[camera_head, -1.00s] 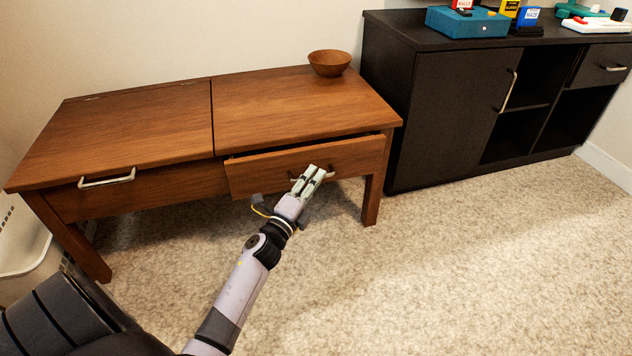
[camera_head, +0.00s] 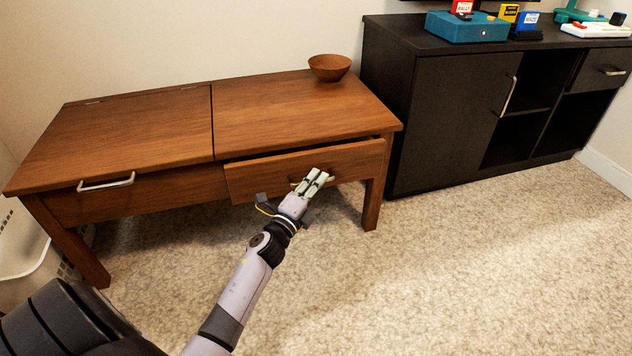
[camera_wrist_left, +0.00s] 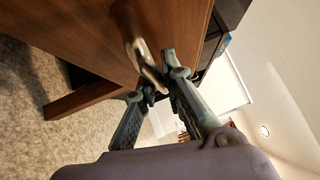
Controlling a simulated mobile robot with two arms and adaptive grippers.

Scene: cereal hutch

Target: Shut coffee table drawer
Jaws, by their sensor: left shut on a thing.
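The wooden coffee table (camera_head: 290,108) stands against the wall. Its drawer (camera_head: 262,180) at the right front is partly open, with a dark gap under the tabletop. My left gripper (camera_head: 318,178) is at the drawer front and is shut on the drawer handle, which shows as a metal bar (camera_wrist_left: 140,47) in the left wrist view. There the fingers (camera_wrist_left: 160,82) meet at the handle's lower end. The gripper hides most of the handle in the head view. My right gripper is not in view.
A wooden bowl (camera_head: 329,67) sits at the table's back right. A second handle (camera_head: 106,182) is on the table's left front. A black cabinet (camera_head: 443,110) stands at right, and a white basket (camera_head: 30,245) at left. Carpet in front is clear.

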